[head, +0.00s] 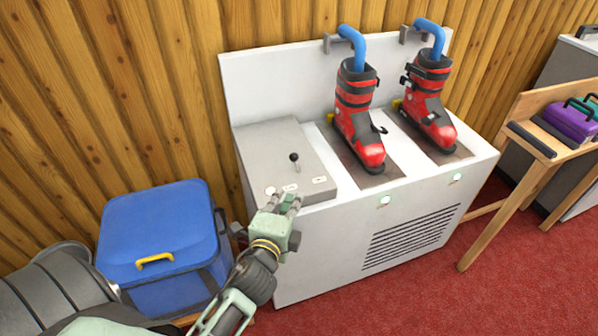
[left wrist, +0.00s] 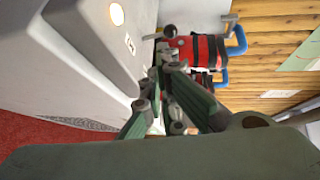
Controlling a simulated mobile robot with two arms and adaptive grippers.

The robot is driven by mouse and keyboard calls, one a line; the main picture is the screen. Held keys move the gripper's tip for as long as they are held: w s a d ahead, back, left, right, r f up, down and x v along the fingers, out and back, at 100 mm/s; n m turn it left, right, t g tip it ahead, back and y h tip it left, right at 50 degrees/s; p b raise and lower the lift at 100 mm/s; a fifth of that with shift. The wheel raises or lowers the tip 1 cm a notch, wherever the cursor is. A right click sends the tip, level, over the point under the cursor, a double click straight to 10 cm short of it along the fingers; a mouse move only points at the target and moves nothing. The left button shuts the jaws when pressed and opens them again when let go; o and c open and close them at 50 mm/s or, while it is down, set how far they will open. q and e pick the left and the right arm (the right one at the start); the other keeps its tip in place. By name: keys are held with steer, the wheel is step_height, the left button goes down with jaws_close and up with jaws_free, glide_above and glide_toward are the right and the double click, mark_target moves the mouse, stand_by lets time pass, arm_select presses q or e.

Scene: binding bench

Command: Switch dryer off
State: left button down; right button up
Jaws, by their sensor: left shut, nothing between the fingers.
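The dryer (head: 330,235) is a white cabinet with a grey control box (head: 265,145) on its left end. A lever with a black knob (head: 294,158) stands up from the box; the knob also shows in the left wrist view (left wrist: 170,31). A pale round lamp (head: 270,191) and small labels sit along the box's front edge; the lamp glows in the left wrist view (left wrist: 117,13). My left gripper (head: 287,202) is shut and empty at the box's front edge, below and in front of the lever, apart from the knob. Its fingers (left wrist: 165,60) point towards the lever side. My right gripper is out of view.
Two red and black ski boots (head: 358,115) (head: 428,105) stand on the dryer under blue pipes. A blue cool box (head: 160,240) stands left of the dryer. A wooden bench (head: 530,135) with cases is at right. Red carpet (head: 420,300) is clear in front.

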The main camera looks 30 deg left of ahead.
arm_select(q)
steer(key=x, duration=0.7)
steer(key=r+p+x, duration=0.1)
steer(key=x, duration=0.3)
steer(key=shift+w+r, duration=0.1)
steer(key=shift+w, duration=0.05)
steer(key=shift+r+p, duration=0.25)
steer(key=shift+p, duration=0.3)
steer(key=shift+w+d+m+g+p, duration=0.4)
steer(key=shift+m+g+p, duration=0.25)
steer(key=shift+p, duration=1.3)
steer(key=p, duration=0.2)
steer(key=w+m+g+p, duration=0.1)
steer(key=p, duration=0.1)
steer(key=shift+d+r+y, duration=0.25)
steer(key=shift+d+y, duration=0.05)
steer(key=shift+w+d+f+m+g+p, duration=0.3)
steer(key=shift+m+g+p, duration=0.15)
steer(key=shift+m+p, duration=0.25)
steer(key=shift+w+d+f, duration=0.1)
steer(key=shift+f, duration=0.05)
steer(key=shift+w+d+f, duration=0.1)
